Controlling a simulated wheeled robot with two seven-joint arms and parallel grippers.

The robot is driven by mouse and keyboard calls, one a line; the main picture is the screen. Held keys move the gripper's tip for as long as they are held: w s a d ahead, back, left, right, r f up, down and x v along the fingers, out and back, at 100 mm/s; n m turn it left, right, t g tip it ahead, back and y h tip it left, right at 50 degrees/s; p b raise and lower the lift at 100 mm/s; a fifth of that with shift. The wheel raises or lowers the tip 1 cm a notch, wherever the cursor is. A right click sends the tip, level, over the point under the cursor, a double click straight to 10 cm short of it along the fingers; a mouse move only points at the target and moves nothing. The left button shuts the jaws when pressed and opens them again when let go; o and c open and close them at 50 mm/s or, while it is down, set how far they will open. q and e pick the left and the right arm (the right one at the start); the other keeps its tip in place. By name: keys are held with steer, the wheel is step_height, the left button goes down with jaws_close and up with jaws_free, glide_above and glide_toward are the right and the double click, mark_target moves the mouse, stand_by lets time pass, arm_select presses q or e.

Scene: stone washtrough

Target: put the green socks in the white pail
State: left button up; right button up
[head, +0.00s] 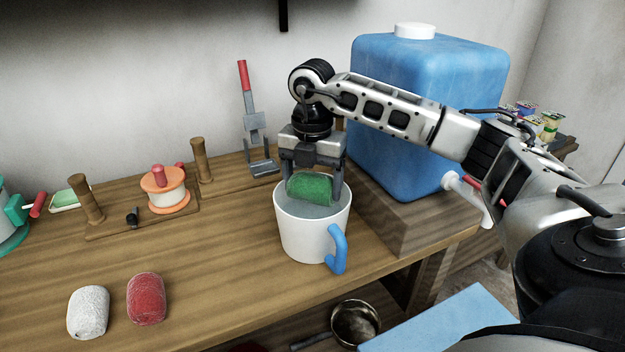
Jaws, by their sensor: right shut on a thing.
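The green socks (310,188) are a rolled green bundle held between the fingers of my right gripper (312,185). The gripper points down and is shut on the bundle. The white pail (302,234) stands upright on the wooden table, with a blue handle (336,250) at its right front. The green bundle is at the pail's mouth, over the opening and partly level with the rim. Whether it touches the inside of the pail I cannot tell. My left gripper does not show.
A white roll (88,312) and a red roll (146,298) lie at the front left. A blue water container (420,110) on a wooden block stands right behind the pail. A wooden board (120,222) with pegs and an orange spool (164,188) is at left. Free table lies between.

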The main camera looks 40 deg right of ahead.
mark_target(312, 175)
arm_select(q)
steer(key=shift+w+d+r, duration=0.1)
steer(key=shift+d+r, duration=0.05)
arm_select(e)
steer(key=shift+f, duration=0.25)
steer(key=o, duration=1)
steer(key=shift+r, duration=0.1)
step_height(312, 175, up, 6)
steer(key=p, duration=0.5)
steer(key=shift+r+p, duration=0.5)
steer(key=shift+p, duration=0.05)
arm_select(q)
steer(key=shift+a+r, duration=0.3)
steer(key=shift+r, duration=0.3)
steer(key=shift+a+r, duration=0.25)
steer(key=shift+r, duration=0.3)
arm_select(e)
steer(key=shift+f, duration=0.1)
